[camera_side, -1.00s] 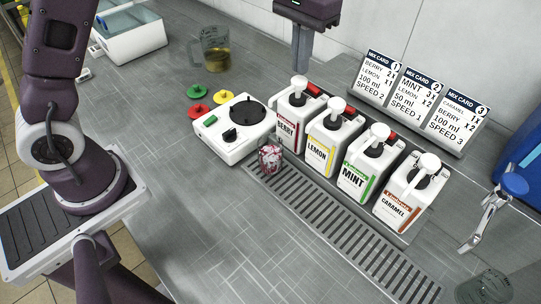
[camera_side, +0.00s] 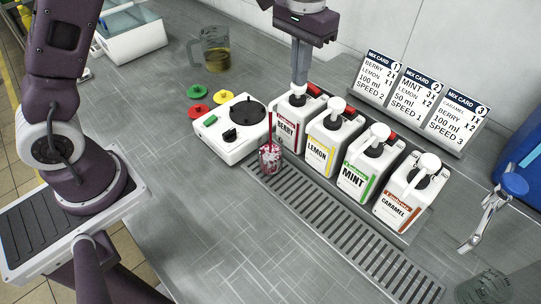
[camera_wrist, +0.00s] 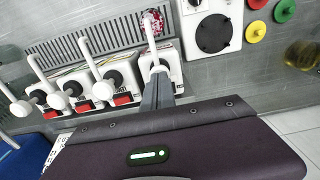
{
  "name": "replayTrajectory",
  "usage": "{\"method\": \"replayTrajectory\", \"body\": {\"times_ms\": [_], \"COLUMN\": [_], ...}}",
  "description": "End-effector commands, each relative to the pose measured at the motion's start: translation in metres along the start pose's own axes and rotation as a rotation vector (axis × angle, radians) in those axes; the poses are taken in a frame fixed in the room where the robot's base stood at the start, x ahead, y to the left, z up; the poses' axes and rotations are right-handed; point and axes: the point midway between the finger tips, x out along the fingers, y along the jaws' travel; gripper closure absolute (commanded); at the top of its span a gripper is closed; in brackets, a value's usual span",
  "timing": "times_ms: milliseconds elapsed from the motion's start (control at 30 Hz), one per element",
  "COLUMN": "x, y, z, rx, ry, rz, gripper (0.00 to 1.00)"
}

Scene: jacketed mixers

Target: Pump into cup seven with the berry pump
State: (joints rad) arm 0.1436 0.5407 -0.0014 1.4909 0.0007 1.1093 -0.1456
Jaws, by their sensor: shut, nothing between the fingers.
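The berry pump bottle (camera_side: 285,131) stands at the left end of the row of pump bottles. My gripper (camera_side: 299,84) is shut and empty, with its fingertips down on the berry pump head, which they mostly hide. A thin red stream (camera_side: 270,128) runs from the berry spout into a clear cup (camera_side: 270,158) on the drip grate. The cup has red and whitish contents; no number is readable on it. In the wrist view my gripper (camera_wrist: 157,100) meets the berry pump, and the cup (camera_wrist: 152,22) is beyond the spout.
Lemon (camera_side: 320,150), mint (camera_side: 356,177) and caramel (camera_side: 399,205) pump bottles stand to the right. A white mixer unit (camera_side: 232,128) is close left of the cup. Mix cards (camera_side: 420,98) stand behind. A jug (camera_side: 213,50) is at the back left. The front counter is clear.

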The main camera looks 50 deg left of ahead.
Motion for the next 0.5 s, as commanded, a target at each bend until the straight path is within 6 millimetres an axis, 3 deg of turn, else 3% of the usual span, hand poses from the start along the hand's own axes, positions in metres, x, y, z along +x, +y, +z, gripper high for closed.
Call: {"method": "replayTrajectory", "body": {"times_ms": [333, 500], "x": [0.0079, -0.0013], "y": [-0.0001, 0.0], "z": [0.0001, -0.0003], "rx": [0.0, 0.0], "ry": [-0.001, 0.0], "rz": [-0.001, -0.001], "gripper": [1.0, 1.0]}}
